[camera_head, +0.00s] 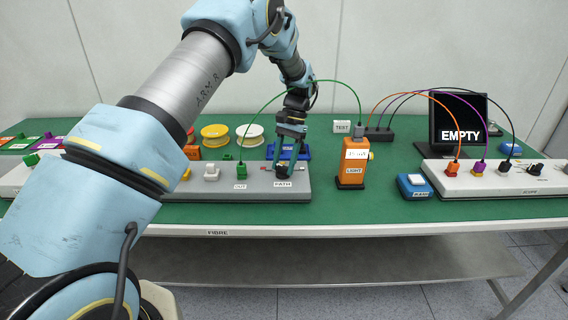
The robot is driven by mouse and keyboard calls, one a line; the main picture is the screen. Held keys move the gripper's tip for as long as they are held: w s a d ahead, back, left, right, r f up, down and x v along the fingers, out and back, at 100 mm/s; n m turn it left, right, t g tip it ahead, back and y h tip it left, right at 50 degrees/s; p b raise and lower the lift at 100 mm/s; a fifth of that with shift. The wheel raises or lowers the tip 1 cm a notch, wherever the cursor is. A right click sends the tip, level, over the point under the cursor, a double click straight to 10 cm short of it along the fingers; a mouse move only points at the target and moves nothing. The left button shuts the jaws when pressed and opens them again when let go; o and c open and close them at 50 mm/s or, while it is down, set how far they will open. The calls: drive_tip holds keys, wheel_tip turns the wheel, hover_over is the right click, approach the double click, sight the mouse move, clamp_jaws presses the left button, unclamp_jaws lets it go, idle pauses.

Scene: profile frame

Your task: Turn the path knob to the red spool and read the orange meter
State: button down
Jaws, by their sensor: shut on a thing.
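My gripper (283,165) points down at the grey fibre panel (255,186) and is shut on the dark path knob (283,172), above the PATH label. The fingers mostly hide the knob, so I cannot tell which way it points. The orange meter (351,178), labelled LIGHT, stands upright to the right of the panel. Its small pale display (356,154) is too small to read. A bit of red (191,132) shows behind my arm, perhaps the red spool; most of it is hidden. A yellow spool (214,132) and a white spool (250,132) stand behind the panel.
A monitor (459,105) reads EMPTY. Orange, purple and black cables arch down to the white right panel (500,187). A blue button box (414,187) sits right of the meter. The green mat is clear in front.

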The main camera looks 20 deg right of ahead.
drive_tip(key=shift+a, duration=0.1)
drive_tip(key=shift+c, duration=1.4)
unclamp_jaws()
drive_tip(key=b+v, duration=0.2)
drive_tip(key=v, duration=0.9)
drive_tip(key=shift+b, duration=0.35)
drive_tip(key=shift+f, duration=0.1)
